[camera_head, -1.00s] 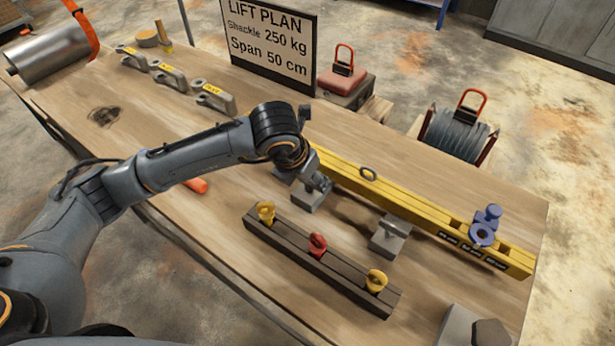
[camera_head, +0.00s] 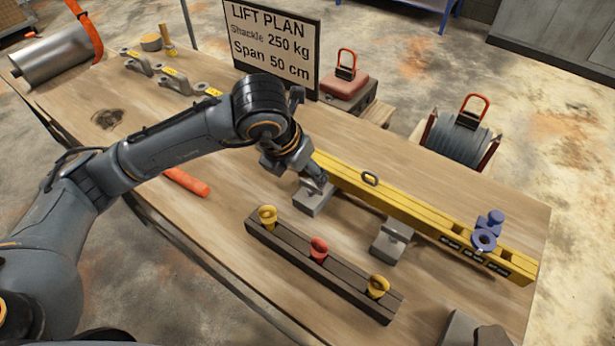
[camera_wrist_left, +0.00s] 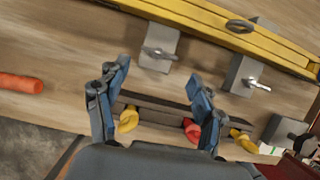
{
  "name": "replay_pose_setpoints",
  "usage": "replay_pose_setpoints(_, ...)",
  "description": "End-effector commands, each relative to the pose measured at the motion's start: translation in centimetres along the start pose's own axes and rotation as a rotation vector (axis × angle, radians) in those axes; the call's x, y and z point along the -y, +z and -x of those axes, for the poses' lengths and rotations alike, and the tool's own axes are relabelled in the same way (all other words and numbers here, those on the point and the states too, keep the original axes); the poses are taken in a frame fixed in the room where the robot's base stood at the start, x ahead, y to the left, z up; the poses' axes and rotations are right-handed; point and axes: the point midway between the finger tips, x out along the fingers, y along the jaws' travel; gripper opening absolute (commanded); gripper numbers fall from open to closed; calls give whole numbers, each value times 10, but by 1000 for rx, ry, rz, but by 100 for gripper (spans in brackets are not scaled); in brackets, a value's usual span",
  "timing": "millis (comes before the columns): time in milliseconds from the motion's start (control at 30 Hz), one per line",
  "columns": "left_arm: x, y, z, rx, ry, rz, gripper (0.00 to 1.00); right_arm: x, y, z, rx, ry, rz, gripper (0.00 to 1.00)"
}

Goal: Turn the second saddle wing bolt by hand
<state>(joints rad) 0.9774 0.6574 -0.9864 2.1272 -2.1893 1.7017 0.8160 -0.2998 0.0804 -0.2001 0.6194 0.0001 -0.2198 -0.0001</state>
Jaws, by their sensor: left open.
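Two grey saddle blocks stand along the near side of the yellow beam (camera_head: 420,212), each with a small metal wing bolt. The left saddle (camera_head: 306,203) is partly hidden by my left gripper (camera_head: 318,174). The right saddle (camera_head: 386,247) is clear, with its wing bolt (camera_head: 397,229) on top. In the left wrist view, the left saddle's wing bolt (camera_wrist_left: 158,53) is ahead of my left gripper (camera_wrist_left: 162,82), and the right saddle's wing bolt (camera_wrist_left: 258,84) is to the right. The fingers are apart with nothing between them, touching neither bolt. My right gripper is not seen.
A dark rail (camera_head: 300,262) with two yellow eye pieces and a red one (camera_head: 319,248) lies in front of the saddles. Blue shackle parts (camera_head: 484,240) sit on the beam's right end. An orange cylinder (camera_head: 187,182) lies to the left. A grey block (camera_head: 460,330) stands at the lower right.

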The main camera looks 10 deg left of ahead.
Motion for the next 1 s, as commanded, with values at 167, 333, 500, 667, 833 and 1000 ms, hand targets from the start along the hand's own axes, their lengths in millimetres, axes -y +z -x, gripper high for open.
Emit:
replay_pose_setpoints(167, 0, 1, 33, 3, 1, 0, 68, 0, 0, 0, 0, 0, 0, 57)
replay_pose_setpoints(333, 0, 0, 47, 0, 1, 1, 68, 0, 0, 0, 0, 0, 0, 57)
replay_pose_setpoints(500, 0, 0, 50, -1, 1, 1, 68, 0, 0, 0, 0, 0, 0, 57)
replay_pose_setpoints(667, 0, 0, 50, -1, 1, 1, 68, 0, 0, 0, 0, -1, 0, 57)
replay_pose_setpoints(833, 0, 0, 50, -1, 1, 1, 68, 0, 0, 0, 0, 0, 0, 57)
replay_pose_setpoints(1000, 0, 0, 49, -1, 0, 1, 68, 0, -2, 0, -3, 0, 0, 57)
